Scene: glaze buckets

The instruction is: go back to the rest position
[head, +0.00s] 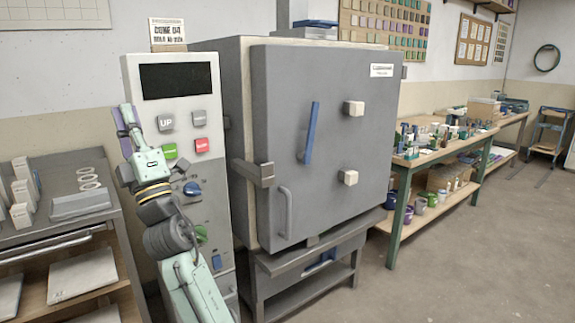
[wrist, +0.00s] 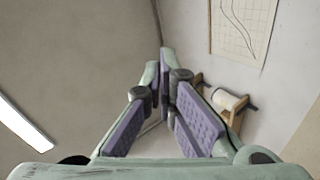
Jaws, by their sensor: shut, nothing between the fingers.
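My gripper (head: 126,112) points upward in front of the left part of the control panel (head: 178,90), with its purple pads at the upper end of the pale green arm. In the wrist view my gripper (wrist: 165,68) is shut, its fingertips together and nothing between them. The grey kiln (head: 330,150) stands to the right of the panel with its door shut. I cannot tell whether my gripper touches the panel.
A grey bench (head: 75,228) with white blocks and rings stands at the left. A wooden table (head: 435,150) holding small tools and cups stands at the right. The floor (head: 480,255) at the right is clear. A chart (wrist: 242,28) hangs on the wall in the wrist view.

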